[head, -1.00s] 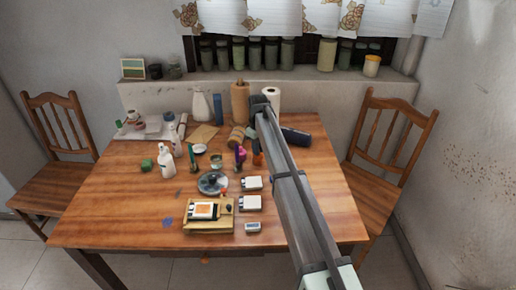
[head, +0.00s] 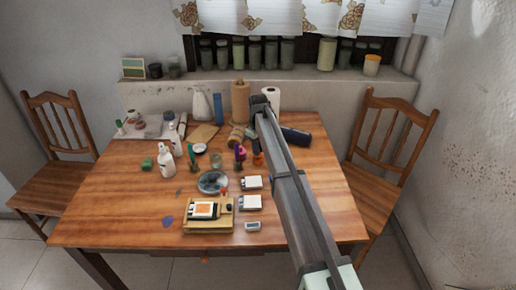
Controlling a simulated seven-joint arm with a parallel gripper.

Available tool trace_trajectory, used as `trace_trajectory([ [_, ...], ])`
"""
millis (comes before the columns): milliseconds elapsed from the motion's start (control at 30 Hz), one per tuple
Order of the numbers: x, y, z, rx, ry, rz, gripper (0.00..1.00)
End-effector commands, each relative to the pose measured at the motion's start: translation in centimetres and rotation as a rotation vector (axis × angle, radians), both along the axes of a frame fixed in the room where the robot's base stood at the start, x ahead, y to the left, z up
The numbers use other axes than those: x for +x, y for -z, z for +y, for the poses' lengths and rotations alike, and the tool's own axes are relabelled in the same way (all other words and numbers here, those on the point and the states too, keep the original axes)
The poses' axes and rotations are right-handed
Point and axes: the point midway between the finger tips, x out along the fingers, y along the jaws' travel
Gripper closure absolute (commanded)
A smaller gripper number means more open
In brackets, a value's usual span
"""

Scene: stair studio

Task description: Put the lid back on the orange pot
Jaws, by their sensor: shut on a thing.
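A small orange object (head: 257,160), probably the orange pot, stands on the wooden table just left of my arm. Something dark rises above it, too small to make out. My arm reaches from the lower right across the table, and its dark far end shows near the back edge. My gripper's fingers and whatever they hold cannot be made out, as the arm covers that area. I cannot pick out the lid. A small red piece (head: 224,193) lies by the round palette (head: 212,183), but I cannot tell what it is.
A purple item (head: 240,152) and a glass jar (head: 216,160) stand close left of the orange object. White boxes (head: 251,183) and a wooden tray (head: 187,228) lie in front. The table's left front is mostly clear.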

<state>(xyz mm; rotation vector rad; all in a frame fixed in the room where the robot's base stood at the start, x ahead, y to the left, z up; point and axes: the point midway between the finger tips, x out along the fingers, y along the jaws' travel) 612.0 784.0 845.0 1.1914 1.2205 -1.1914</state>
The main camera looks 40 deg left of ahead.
Motion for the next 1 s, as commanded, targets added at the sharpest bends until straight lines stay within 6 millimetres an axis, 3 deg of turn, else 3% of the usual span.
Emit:
trace_trajectory([
  [367,0.00,0.04,0.00,0.000,0.000,0.000,1.00],
  [400,0.00,0.04,0.00,0.000,0.000,0.000,0.79],
  [667,0.00,0.04,0.00,0.000,0.000,0.000,0.54],
  [833,0.00,0.04,0.00,0.000,0.000,0.000,0.53],
  [1000,0.00,0.04,0.00,0.000,0.000,0.000,0.38],
])
